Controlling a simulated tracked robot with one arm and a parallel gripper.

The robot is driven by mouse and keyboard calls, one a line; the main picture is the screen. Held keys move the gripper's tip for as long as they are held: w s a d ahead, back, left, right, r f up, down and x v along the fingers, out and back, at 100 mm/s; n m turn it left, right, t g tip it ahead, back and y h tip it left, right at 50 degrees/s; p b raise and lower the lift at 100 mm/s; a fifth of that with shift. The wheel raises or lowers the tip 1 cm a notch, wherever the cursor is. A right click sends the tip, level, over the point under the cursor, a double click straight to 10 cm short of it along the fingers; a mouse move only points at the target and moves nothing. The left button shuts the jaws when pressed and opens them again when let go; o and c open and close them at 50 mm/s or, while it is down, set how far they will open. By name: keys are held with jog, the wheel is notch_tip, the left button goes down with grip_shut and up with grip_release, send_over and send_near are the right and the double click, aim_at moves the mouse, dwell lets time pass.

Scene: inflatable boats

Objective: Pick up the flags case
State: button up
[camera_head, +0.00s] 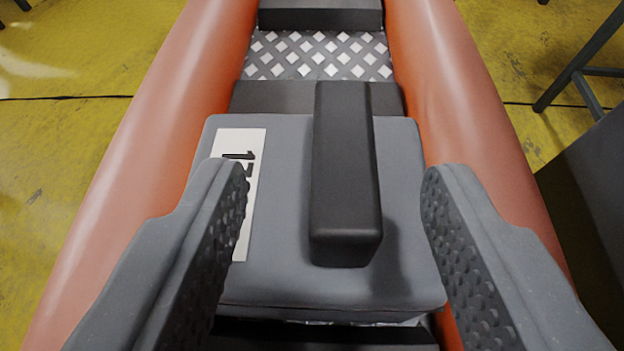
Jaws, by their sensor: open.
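A long black box-shaped case (342,180), which I take to be the flags case, lies on top of a grey block (280,270) inside the boat. Its long side runs away from me and its near end faces me. No marking on it is visible. My gripper (335,178) is open. Its two textured fingers show left and right of the case, with a wide gap on each side. Nothing is between the fingers in a grip, and neither finger appears to touch the case. The left finger hides part of the block's white label.
The white label (255,150) carries black digits, partly hidden. The boat's orange tubes (165,120) run along both sides. Beyond the block are a patterned plate (320,55) and a dark bench (320,12). A dark stand (585,90) is outside at right, on yellow floor (70,130).

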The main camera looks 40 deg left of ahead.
aim_at(349, 165)
jog(key=b+x, duration=0.1)
jog(key=x, duration=0.1)
jog(key=b+x, duration=0.1)
jog(key=x, duration=0.1)
jog(key=shift+d+f, duration=0.2)
jog(key=shift+f, duration=0.1)
jog(key=shift+w+a+f, duration=0.2)
jog(key=shift+w+a, duration=0.05)
jog(key=shift+w, duration=0.3)
jog(key=shift+c, duration=0.4)
grip_shut()
